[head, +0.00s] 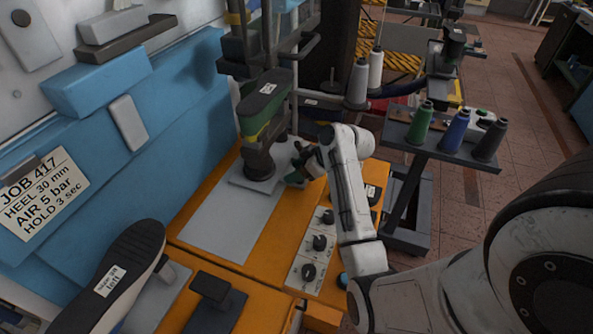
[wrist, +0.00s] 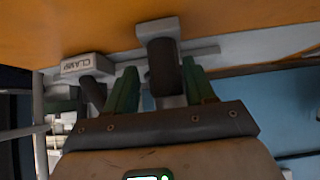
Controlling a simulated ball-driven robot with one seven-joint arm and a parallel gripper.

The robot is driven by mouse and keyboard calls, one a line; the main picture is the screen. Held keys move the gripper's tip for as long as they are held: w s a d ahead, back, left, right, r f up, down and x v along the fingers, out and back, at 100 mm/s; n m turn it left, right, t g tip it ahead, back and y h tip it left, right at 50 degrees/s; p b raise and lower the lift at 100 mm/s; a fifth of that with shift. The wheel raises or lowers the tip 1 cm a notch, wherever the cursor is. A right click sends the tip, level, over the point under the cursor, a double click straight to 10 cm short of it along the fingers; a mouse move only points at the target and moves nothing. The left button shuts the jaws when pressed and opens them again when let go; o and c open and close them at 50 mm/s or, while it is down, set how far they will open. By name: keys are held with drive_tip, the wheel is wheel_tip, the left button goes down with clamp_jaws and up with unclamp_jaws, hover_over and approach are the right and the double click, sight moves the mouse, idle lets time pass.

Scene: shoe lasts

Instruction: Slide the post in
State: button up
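In the head view the post's dark round lower part (head: 259,163) stands on a pale plate (head: 225,220) on the orange bench, with an upturned shoe (head: 262,100) above it. My gripper (head: 297,177) is low on the right side of the post; its fingertips are partly hidden by the wrist. In the wrist view its two green fingers (wrist: 160,88) stand apart on either side of a dark rounded handle (wrist: 163,68) on a grey bracket. A narrow gap shows on the handle's left; contact on the right is unclear.
A block marked CLAMP (wrist: 83,65) with a dark lever sits left of the fingers. A panel of knobs (head: 318,242) lies on the bench in front. A second shoe (head: 115,280) is near left. Thread spools (head: 455,130) stand on a right-hand stand. The blue wall (head: 150,150) borders the left.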

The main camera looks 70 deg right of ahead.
drive_tip(key=v, duration=1)
drive_tip(key=shift+s+r+b, duration=0.25)
drive_tip(key=shift+b, duration=0.1)
idle(0.4)
